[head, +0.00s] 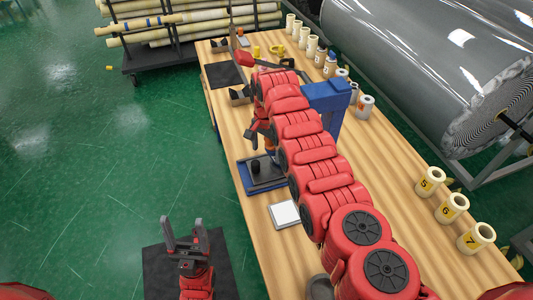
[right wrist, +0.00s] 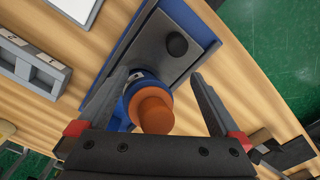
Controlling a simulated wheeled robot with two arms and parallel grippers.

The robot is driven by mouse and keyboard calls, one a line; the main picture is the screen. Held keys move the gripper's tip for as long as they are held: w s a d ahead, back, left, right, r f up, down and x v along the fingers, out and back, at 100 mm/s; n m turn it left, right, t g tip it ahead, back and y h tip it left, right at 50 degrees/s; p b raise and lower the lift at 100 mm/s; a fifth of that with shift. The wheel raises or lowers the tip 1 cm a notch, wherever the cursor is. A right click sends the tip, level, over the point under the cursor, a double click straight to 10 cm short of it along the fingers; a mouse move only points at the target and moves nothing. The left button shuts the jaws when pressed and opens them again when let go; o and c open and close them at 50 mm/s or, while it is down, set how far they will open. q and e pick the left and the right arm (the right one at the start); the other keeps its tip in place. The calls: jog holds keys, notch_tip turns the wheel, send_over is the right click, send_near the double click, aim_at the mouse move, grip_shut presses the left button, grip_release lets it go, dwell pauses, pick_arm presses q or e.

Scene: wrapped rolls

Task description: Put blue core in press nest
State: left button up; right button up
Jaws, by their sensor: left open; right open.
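A blue piece with a white label (right wrist: 132,78) and a rounded orange-brown end (right wrist: 153,110) is between the fingers of my open right gripper (right wrist: 165,100) in the right wrist view. I take it for the blue core; neither finger clearly grips it. Behind it is the press's grey plate (right wrist: 160,48) with a black knob (right wrist: 177,45). Whether the piece is seated there cannot be told. In the head view the press base (head: 265,184) lies below my right arm, and the blue press frame (head: 328,95) is partly hidden by it. My left gripper (head: 184,222) is open, empty and off the table.
Numbered cores (head: 431,181) stand along the table's right edge, with more further back. A white plate (head: 284,214) lies near the press. A large grey roll (head: 420,70) is at the right and a rack of rolls (head: 185,25) at the back.

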aim_at(266, 139)
notch_tip(266, 139, up, 9)
jog(key=shift+f+b, duration=0.2)
jog(key=shift+b, duration=0.85)
jog(key=shift+r, duration=0.85)
